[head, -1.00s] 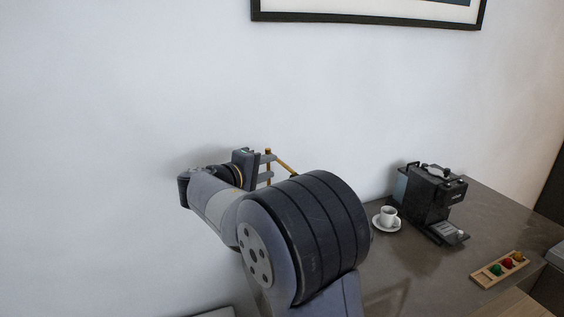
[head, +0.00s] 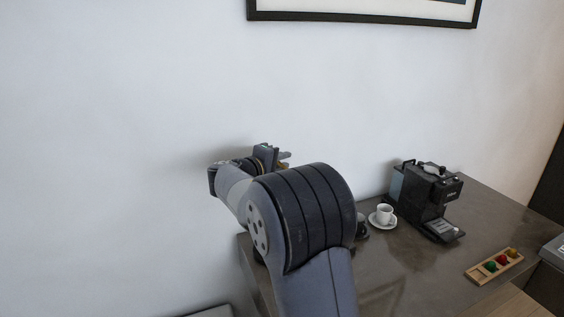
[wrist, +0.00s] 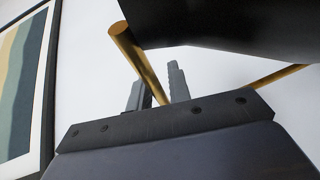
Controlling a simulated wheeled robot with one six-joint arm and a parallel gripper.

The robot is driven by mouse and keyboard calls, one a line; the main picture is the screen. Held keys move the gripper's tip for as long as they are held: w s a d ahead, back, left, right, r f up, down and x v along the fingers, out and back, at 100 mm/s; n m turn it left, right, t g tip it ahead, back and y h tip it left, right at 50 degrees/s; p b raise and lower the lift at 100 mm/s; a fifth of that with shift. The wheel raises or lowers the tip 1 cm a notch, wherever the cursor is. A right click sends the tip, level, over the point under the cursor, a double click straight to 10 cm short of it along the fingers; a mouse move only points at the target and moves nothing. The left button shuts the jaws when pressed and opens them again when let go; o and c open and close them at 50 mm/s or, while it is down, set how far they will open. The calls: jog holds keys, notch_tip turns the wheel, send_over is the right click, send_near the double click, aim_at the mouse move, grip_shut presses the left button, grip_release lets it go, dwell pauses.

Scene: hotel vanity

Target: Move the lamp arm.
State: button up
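The lamp shows best in the wrist view. Its black shade (wrist: 230,22) fills the top, a brass rod (wrist: 140,64) slants down from the upper middle, and another brass piece (wrist: 281,75) shows at right. My gripper (wrist: 157,88) is open, its grey fingers on either side of the slanting rod with small gaps visible. I cannot tell how deep the rod sits between them. In the head view, my gripper (head: 285,158) is near the wall, and a small dark part, perhaps the lamp's base (head: 361,229), shows beside my arm. My arm hides most of the lamp.
On the grey counter (head: 405,268) stand a white cup on a saucer (head: 383,217), a black coffee machine (head: 426,200) and a wooden tray (head: 478,272) with coloured pieces. A framed picture (head: 365,18) hangs on the wall. The wall left of my arm is clear.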

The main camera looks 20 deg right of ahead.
grip_shut()
jog(key=shift+d+f+b, duration=0.1)
jog(key=shift+b, duration=0.25)
jog(key=w+d+n+t+y+p, duration=0.2)
jog(key=w+n+t+y+p, duration=0.1)
jog(key=n+y, duration=0.5)
jog(key=w+d+n+t+y+p, duration=0.2)
jog(key=w+n+y+p, duration=0.3)
jog(key=n+y+p, duration=0.3)
jog(key=shift+w+d+r+n+t+y, duration=0.25)
jog(key=shift+t+y, duration=0.65)
jog(key=shift+y, duration=1.1)
